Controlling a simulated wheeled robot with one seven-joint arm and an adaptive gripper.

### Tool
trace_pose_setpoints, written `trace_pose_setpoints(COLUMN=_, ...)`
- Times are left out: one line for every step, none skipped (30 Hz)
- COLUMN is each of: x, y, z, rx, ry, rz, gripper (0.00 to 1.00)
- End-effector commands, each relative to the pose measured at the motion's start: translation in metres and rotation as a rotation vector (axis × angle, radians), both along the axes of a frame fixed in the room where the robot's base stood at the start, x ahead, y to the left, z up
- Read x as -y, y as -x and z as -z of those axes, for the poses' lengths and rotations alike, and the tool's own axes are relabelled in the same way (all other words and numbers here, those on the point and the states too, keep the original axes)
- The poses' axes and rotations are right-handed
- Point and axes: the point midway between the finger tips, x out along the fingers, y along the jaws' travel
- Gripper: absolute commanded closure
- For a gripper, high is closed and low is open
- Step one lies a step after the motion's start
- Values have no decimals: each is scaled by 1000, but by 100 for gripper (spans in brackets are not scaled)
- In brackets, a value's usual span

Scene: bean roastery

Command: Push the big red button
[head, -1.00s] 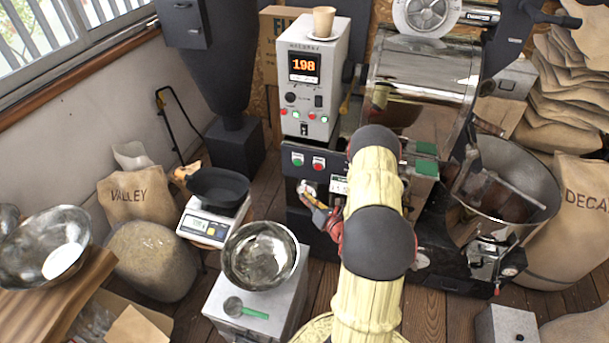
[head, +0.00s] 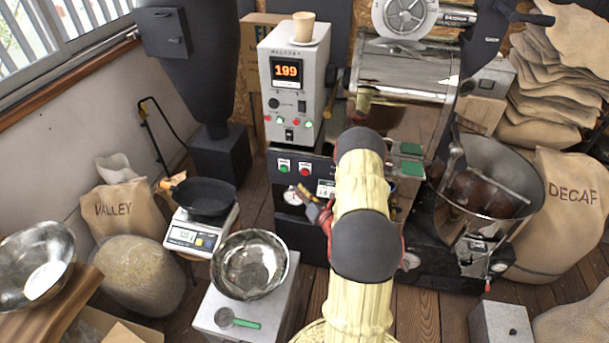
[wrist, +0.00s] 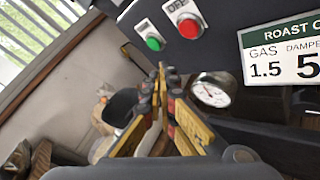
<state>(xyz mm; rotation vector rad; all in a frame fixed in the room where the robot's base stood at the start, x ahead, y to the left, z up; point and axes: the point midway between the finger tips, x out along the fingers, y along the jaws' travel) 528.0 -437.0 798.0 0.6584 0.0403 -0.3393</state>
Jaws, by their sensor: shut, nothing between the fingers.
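The big red button (head: 304,171) sits on a pale plate on the roaster's dark front panel, beside a green button (head: 284,167). In the wrist view the red button (wrist: 189,27) is at the top, on a plate marked OFF, right of the green button (wrist: 153,43). My gripper (wrist: 163,72) is shut and empty, its yellow-and-black fingertips together just below the two buttons in that picture. A gap shows between the tips and the red button. In the head view my gripper (head: 303,190) is just below the buttons, partly hidden by my arm.
A dial gauge (wrist: 211,91) and a roast card (wrist: 284,52) are right of my fingers. The control box (head: 295,85) with small buttons stands above the panel. A scale (head: 199,236) with a black pan and a steel bowl (head: 249,265) are front left.

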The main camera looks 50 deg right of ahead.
Motion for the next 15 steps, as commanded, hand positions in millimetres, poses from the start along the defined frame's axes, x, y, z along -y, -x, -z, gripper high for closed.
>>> trace_pose_setpoints(x=6, y=-3, z=2, rx=1, ry=0, rz=0, gripper=100)
trace_pose_setpoints(x=10, y=-5, z=2, rx=1, ry=0, rz=1, gripper=100)
trace_pose_setpoints(x=15, y=-7, z=2, rx=0, ry=1, rz=0, gripper=100)
trace_pose_setpoints(x=18, y=-9, z=2, rx=0, ry=1, rz=-1, gripper=100)
trace_pose_setpoints(x=22, y=-11, z=2, rx=0, ry=1, rz=-1, gripper=100)
trace_pose_setpoints(x=25, y=-13, z=2, rx=1, ry=0, rz=-1, gripper=100)
trace_pose_setpoints(x=28, y=-15, z=2, rx=1, ry=0, rz=-1, gripper=100)
trace_pose_setpoints(x=31, y=-16, z=2, rx=0, ry=0, rz=-1, gripper=100)
trace_pose_setpoints(x=34, y=-18, z=2, rx=0, ry=1, rz=-1, gripper=100)
trace_pose_setpoints(x=37, y=-19, z=2, rx=0, ry=1, rz=-1, gripper=100)
trace_pose_setpoints(x=39, y=-20, z=1, rx=0, ry=1, rz=-1, gripper=100)
trace_pose_setpoints(x=41, y=-21, z=1, rx=1, ry=0, rz=-1, gripper=100)
trace_pose_setpoints(x=42, y=-22, z=1, rx=1, ry=-1, rz=-1, gripper=100)
trace_pose_setpoints(x=43, y=-23, z=1, rx=0, ry=-1, rz=0, gripper=100)
trace_pose_setpoints(x=44, y=-23, z=1, rx=0, ry=-1, rz=0, gripper=100)
